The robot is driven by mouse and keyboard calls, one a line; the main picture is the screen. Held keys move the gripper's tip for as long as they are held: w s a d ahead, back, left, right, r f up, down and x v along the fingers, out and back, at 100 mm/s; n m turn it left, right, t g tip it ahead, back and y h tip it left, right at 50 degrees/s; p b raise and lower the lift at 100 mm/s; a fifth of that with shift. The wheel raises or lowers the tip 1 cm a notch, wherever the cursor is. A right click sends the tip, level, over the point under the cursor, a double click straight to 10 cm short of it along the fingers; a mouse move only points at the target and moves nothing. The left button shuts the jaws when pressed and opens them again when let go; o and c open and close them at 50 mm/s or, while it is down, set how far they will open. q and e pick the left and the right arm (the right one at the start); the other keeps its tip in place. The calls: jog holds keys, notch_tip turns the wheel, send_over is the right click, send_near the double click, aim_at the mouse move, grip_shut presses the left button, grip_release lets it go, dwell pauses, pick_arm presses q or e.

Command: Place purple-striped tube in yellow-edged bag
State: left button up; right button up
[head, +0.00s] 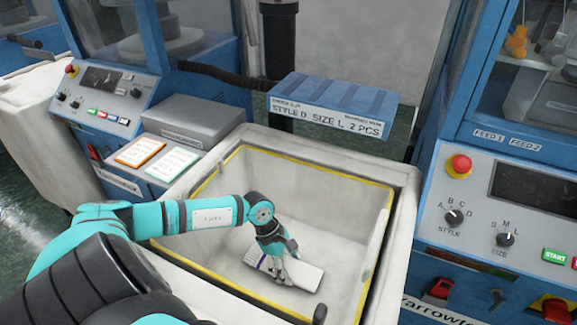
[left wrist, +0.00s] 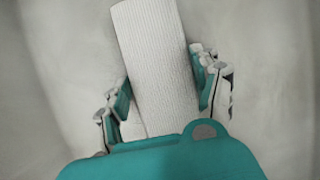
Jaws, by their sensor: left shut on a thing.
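A white ribbed knitted tube (head: 305,275) lies low inside the yellow-edged bag (head: 330,231). A purple-blue stripe shows near its left end in the head view. My left gripper (head: 277,268) reaches down into the bag and is shut on the tube near its middle. In the left wrist view the white tube (left wrist: 150,50) runs between the two fingers of the left gripper (left wrist: 165,95). I cannot tell whether the tube touches the bag's bottom. My right gripper is not in view.
A blue box sign reading "STYLE D SIZE L 2 PCS" (head: 332,102) stands behind the bag. Orange-edged (head: 139,153) and green-edged (head: 173,162) cards lie left of it. Blue machines with control panels stand at the left (head: 103,92) and right (head: 515,190).

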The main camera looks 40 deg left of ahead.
pick_arm(q)
jog(key=o, duration=0.8)
jog(key=shift+o, duration=0.3)
jog(key=shift+r+p, duration=0.15)
jog(key=shift+p, duration=0.15)
jog(key=shift+a+r, duration=0.2)
jog(key=b+v, duration=0.1)
jog(key=v, duration=1)
jog(key=shift+r+b, duration=0.2)
jog(key=shift+b, duration=0.15)
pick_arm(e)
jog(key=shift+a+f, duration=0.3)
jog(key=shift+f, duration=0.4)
